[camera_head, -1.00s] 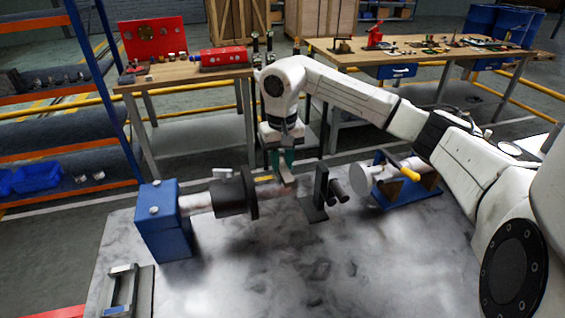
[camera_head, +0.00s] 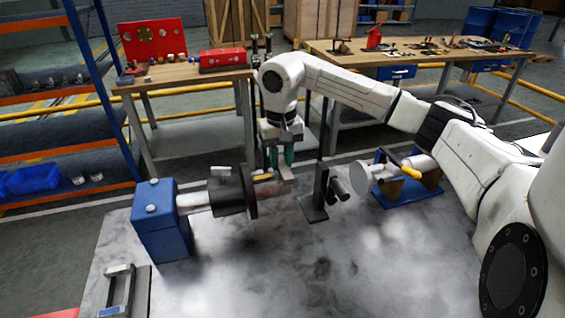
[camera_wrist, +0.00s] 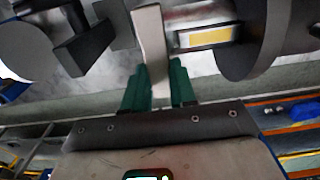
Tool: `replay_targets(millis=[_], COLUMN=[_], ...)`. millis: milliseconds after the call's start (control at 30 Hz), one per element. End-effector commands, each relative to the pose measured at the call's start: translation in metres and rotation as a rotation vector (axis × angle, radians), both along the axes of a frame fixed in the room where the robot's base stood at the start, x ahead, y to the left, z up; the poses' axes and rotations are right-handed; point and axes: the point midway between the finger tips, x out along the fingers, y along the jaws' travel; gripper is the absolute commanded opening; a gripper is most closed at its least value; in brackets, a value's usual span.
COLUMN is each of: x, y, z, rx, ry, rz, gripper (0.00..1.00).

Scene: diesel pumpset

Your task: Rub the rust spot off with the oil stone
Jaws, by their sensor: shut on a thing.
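My gripper (camera_head: 281,156), with green fingers, is shut on a pale grey bar, the oil stone (camera_wrist: 150,42). It also shows in the wrist view (camera_wrist: 158,88). The stone sticks out past the fingertips, beside a shaft assembly with a dark round flange (camera_head: 250,190). A yellow patch (camera_wrist: 205,38) sits on the shaft just right of the stone in the wrist view and shows as a small yellow-orange strip (camera_head: 263,178) in the head view. I cannot tell whether the stone touches the shaft. No rust spot can be made out with certainty.
A blue block (camera_head: 162,222) carries the shaft's left end on the grey tabletop (camera_head: 310,265). A black upright stand (camera_head: 317,195) is close right of the gripper. A blue-based fixture with a yellow handle (camera_head: 408,172) stands farther right. The tabletop's front middle is clear.

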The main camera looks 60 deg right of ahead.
Motion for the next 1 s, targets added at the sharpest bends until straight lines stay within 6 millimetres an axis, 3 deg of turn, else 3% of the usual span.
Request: replay_targets(millis=[533, 1000], x=[-0.016, -0.001], y=[0.018, 0.001], z=[0.002, 0.000], rx=[0.000, 0.000], ry=[-0.001, -0.001], rz=[0.000, 0.000], gripper=[0.02, 0.02])
